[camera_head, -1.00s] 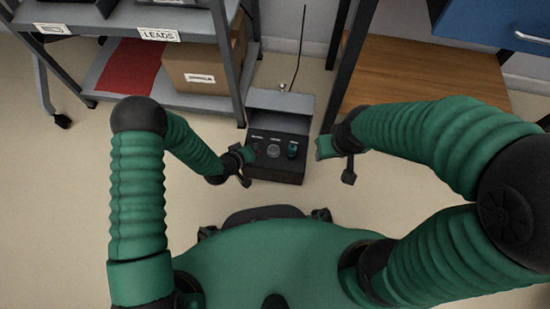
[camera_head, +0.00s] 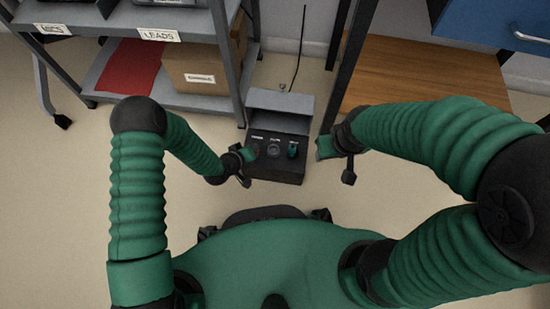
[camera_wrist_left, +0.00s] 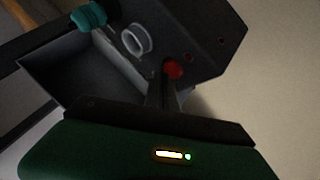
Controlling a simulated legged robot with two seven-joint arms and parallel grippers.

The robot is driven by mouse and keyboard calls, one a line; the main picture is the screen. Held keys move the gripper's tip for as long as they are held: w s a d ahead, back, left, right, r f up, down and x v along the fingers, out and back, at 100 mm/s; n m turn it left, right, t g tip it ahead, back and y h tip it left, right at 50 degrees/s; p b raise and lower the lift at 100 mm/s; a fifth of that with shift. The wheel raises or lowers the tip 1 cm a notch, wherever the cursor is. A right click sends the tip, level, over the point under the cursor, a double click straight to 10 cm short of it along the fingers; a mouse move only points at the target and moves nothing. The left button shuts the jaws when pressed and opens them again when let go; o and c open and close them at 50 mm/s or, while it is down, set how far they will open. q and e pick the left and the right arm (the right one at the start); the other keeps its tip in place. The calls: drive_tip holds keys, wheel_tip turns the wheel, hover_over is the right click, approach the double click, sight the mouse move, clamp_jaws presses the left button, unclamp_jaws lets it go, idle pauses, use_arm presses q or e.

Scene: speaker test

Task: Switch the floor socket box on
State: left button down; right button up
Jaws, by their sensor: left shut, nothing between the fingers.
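The floor socket box (camera_head: 275,168) is a dark box on the floor with a raised grey lid (camera_head: 280,101). Its panel has a teal knob (camera_head: 293,149) at the right, also in the left wrist view (camera_wrist_left: 88,17), and a round grey-ringed socket (camera_head: 273,151) in the middle. A red button (camera_wrist_left: 173,70) shows in the left wrist view. My left gripper (camera_head: 250,153) is shut and empty at the panel's left. In the left wrist view its fingertips (camera_wrist_left: 163,88) are at the red button; contact is unclear. My right gripper (camera_head: 322,147) is right of the box, its jaws unclear.
A grey shelf unit (camera_head: 228,70) with a cardboard box (camera_head: 200,68) and a red sheet (camera_head: 130,65) stands behind left. A wooden shelf (camera_head: 425,75) is behind right. A thin cable (camera_head: 299,50) rises behind the lid. The floor (camera_head: 60,190) at left is clear.

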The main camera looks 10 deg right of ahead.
use_arm(q)
drive_tip(key=shift+f, duration=0.1)
idle(0.4)
drive_tip(key=shift+f, duration=0.3)
idle(0.4)
drive_tip(key=shift+r+p, duration=0.45)
wheel_tip(320, 180, up, 6)
drive_tip(key=p, duration=0.5)
